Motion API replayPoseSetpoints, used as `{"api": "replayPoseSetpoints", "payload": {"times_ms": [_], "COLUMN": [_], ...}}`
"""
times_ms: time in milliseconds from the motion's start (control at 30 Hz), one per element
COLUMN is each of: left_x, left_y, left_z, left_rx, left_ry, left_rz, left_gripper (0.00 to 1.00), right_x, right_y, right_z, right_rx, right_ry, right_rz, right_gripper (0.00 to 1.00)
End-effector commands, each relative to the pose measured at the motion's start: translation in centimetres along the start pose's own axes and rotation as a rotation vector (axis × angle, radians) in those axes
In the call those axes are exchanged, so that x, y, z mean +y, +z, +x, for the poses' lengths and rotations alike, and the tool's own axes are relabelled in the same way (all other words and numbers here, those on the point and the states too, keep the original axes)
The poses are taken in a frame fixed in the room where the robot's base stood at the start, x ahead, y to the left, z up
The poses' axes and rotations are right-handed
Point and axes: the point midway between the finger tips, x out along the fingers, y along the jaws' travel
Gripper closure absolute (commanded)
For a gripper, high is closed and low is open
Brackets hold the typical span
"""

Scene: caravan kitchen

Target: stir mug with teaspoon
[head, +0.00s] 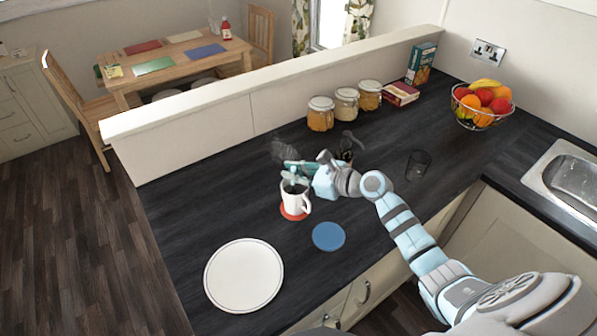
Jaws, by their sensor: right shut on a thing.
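A white mug (294,200) stands upright on a red coaster (293,216) on the dark worktop, with dark liquid showing inside its rim. My right gripper (296,175) is just above the mug, reaching in from the right. It is shut on the teaspoon, which is mostly hidden by the fingers; a thin part seems to reach down to the mug's opening, but I cannot tell how deep it goes. My left gripper does not show in the head view.
A white plate (244,275) and a blue coaster (328,236) lie in front of the mug. A low wall edges the back.

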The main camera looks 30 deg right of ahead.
Motion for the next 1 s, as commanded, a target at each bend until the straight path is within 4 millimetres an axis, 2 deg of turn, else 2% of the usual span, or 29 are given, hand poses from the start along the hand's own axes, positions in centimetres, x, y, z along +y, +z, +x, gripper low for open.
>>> {"api": "replayPoseSetpoints", "payload": {"times_ms": [133,300,433,1000], "left_x": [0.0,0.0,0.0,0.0], "left_y": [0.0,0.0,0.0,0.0], "left_z": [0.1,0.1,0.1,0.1], "left_rx": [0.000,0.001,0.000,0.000], "left_ry": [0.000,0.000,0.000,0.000], "left_rz": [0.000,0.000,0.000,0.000], "left_gripper": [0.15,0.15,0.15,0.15], "right_x": [1.4,0.7,0.2,-0.6], "right_y": [-0.2,-0.8,0.5,6.2], "right_z": [-0.7,-2.1,-1.2,-3.1], "right_rx": [0.003,0.003,-0.001,0.000], "right_ry": [0.002,0.000,0.000,0.000], "right_rz": [-0.001,0.001,0.000,-0.002], "right_gripper": [1.00,1.00,1.00,1.00]}}
